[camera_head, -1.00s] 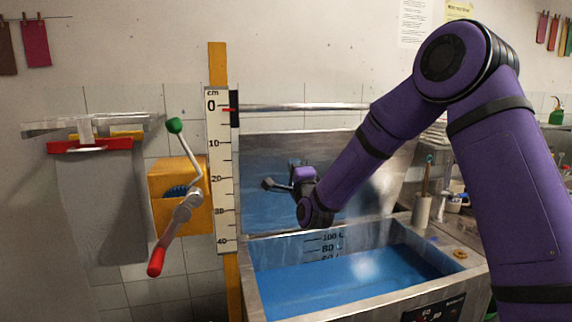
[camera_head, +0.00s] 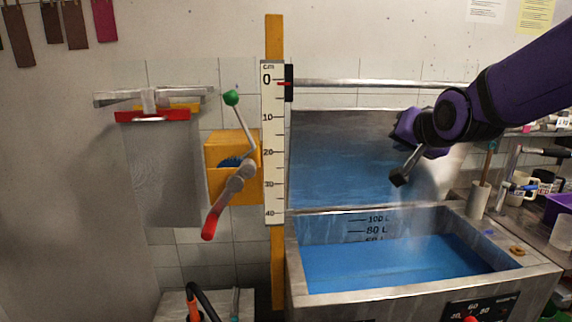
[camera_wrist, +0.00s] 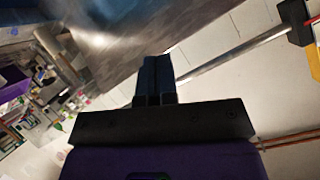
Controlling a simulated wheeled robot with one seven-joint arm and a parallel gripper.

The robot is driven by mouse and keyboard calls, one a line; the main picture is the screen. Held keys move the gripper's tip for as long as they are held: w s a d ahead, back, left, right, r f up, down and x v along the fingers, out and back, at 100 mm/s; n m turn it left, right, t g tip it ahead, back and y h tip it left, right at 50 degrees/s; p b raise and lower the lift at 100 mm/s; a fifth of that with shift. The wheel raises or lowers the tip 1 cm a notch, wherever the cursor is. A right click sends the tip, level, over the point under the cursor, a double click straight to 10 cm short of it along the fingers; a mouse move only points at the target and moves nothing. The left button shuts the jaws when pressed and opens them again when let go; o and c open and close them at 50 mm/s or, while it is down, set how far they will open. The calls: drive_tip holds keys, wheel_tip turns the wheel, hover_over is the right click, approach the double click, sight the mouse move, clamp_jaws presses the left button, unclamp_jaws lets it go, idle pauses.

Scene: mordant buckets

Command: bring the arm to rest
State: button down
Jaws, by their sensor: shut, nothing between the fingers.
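My gripper (camera_head: 399,179) is at the end of my purple arm, in front of the steel back panel and above the vat of blue liquid. Its fingers point down and to the left in the head view. In the wrist view the two dark fingers (camera_wrist: 155,78) lie side by side, closed together with nothing between them. My forearm reaches in from the upper right of the head view.
The steel vat (camera_head: 292,262) holds blue liquid. Left of it are a cm scale (camera_head: 273,150) and a crank with a red handle (camera_head: 213,221) and green knob (camera_head: 232,97). A grey cloth (camera_head: 160,175) hangs further left. A cluttered bench stands right.

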drive_tip(key=s+d+f+n+g, duration=0.1)
drive_tip(key=s+d+g, duration=0.1)
drive_tip(key=s, duration=0.7)
drive_tip(key=s+d+f+n+g, duration=0.1)
drive_tip(key=s+d+n+g, duration=0.1)
drive_tip(key=s, duration=0.6)
drive_tip(key=s+d+f+n+g+h, duration=0.1)
drive_tip(key=s+d+g, duration=0.1)
drive_tip(key=s, duration=0.7)
drive_tip(key=shift+s+d+f+n+g, duration=0.3)
drive_tip(key=shift+n+g, duration=0.1)
drive_tip(key=shift+g, duration=0.2)
idle(0.5)
